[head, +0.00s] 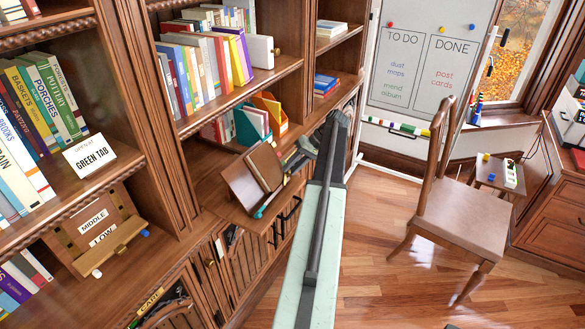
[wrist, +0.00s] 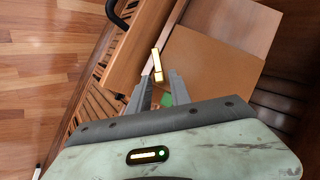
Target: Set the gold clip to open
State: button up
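The gold clip (wrist: 157,66) shows in the wrist view as a small bright bar near the edge of a brown wooden panel (wrist: 205,65). My gripper (wrist: 160,78) is just below it, with its two grey fingers apart. The clip's lower end lies in line with the gap between the fingertips; I cannot tell whether they touch it. A small green patch (wrist: 167,99) shows between the fingers. In the head view my gripper (head: 307,146) is by the pull-out ledge (head: 222,192) of the bookcase, and I cannot make out the clip there.
A brown open stand or folder (head: 243,184) leans on the ledge. A card reading "OPEN AT GREEN TAB" (head: 89,155) stands on the left shelf. A wooden chair (head: 462,215), a whiteboard (head: 432,55) and a small side table (head: 497,174) are at the right. The floor (head: 385,270) in front is clear.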

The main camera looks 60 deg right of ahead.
jog(key=shift+o, duration=0.3)
jog(key=p+v, duration=0.5)
jog(key=v, duration=0.2)
jog(key=shift+s+r+p, duration=0.2)
jog(key=shift+r+p, duration=0.1)
jog(key=shift+p, duration=0.1)
jog(key=shift+d, duration=0.15)
